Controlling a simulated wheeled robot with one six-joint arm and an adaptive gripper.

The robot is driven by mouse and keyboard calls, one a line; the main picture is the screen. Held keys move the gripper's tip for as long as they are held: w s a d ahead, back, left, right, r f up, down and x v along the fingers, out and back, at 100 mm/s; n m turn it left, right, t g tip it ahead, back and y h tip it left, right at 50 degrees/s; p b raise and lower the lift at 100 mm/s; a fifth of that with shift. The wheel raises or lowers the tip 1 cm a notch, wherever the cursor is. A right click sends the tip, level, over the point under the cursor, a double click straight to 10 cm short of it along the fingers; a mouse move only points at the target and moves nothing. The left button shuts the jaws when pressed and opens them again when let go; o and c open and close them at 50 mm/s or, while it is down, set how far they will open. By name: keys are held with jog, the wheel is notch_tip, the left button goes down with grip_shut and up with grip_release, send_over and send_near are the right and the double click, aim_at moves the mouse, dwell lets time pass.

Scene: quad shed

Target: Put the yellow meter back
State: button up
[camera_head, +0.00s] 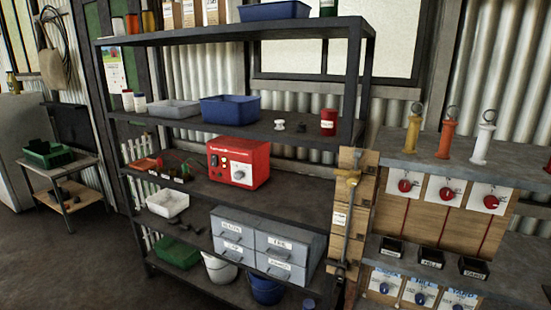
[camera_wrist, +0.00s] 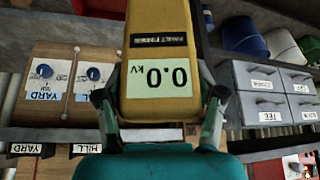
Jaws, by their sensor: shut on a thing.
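The yellow meter (camera_wrist: 160,50) fills the middle of the wrist view. Its pale display (camera_wrist: 163,80) reads 0.0 kV, and a dark label with fault-finder lettering sits above it in the picture. My gripper (camera_wrist: 161,100) is shut on the meter, with one dark finger against each side. The meter's far end runs out of the top of the wrist view. Neither my gripper nor the meter can be made out in the head view.
A dark shelf unit (camera_head: 280,203) carries a red box (camera_head: 238,163), blue bins (camera_head: 230,110) and grey drawers (camera_head: 268,243). To its right, a bench has handled posts (camera_head: 484,137), red-switch panels (camera_head: 446,190) and small black labelled boxes (camera_head: 431,257).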

jog(key=shift+n+y, duration=0.4)
jog(key=shift+n, duration=0.4)
jog(key=s+a+f, duration=0.1)
jog(key=a+f, duration=0.1)
jog(key=a, duration=0.1)
jog(key=s+a+f, duration=0.2)
jog(key=a, duration=0.2)
jog(key=s+a+f, duration=0.2)
jog(key=a+f, duration=0.1)
jog(key=a, duration=0.1)
jog(key=shift+s, duration=0.1)
jog(key=shift+n+y, duration=0.3)
jog(key=shift+n, duration=0.3)
jog(key=s+a+f, duration=0.1)
jog(key=s+a, duration=0.1)
jog(key=s+a+f, duration=0.1)
jog(key=s+a, duration=0.1)
jog(key=a, duration=0.1)
jog(key=s+a+f, duration=0.2)
jog(key=shift+a+f, duration=0.1)
jog(key=shift+a, duration=0.2)
